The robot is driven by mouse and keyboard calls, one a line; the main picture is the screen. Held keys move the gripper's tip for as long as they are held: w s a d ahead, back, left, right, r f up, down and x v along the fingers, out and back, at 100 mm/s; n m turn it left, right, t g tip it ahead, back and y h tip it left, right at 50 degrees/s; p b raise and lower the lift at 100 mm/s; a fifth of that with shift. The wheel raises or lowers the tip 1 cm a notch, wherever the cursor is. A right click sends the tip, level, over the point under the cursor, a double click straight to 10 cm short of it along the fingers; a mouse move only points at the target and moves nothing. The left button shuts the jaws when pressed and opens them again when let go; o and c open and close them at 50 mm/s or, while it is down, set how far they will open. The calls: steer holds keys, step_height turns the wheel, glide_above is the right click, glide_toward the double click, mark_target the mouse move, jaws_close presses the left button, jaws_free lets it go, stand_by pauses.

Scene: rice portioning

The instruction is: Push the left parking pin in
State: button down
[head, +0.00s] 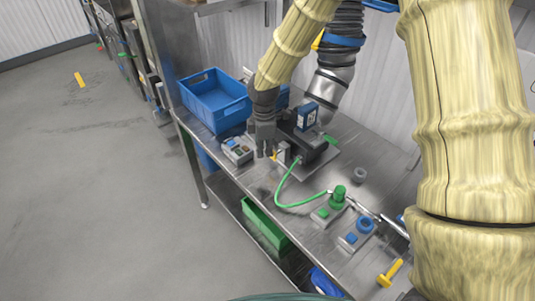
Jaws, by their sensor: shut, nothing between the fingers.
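My gripper (265,148) points down with its fingers shut and empty. It is above the metal bench (258,185), just left of a dark machine (312,146) with a blue-faced box (307,115) on top. A small metal block (284,153) sits at the machine's front left, close to the fingertips. A small yellow part (275,156) shows beside the fingers. I cannot tell which part is the left parking pin, or whether the fingers touch anything. My gripper and arm hide part of the machine's left side.
A blue crate (213,98) stands at the back left. A grey button box (237,151) is left of my gripper. A green hose (283,200) runs from the machine to a green fitting (338,197). A blue fitting (364,224) and a yellow handle (390,273) lie farther right.

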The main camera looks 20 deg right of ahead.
step_height(320, 180, up, 6)
steer(key=a+p, duration=0.1)
steer(key=p, duration=0.3)
steer(key=shift+s+a+r+p, duration=0.2)
steer(key=shift+s+a+p, duration=0.15)
steer(key=shift+a, duration=0.05)
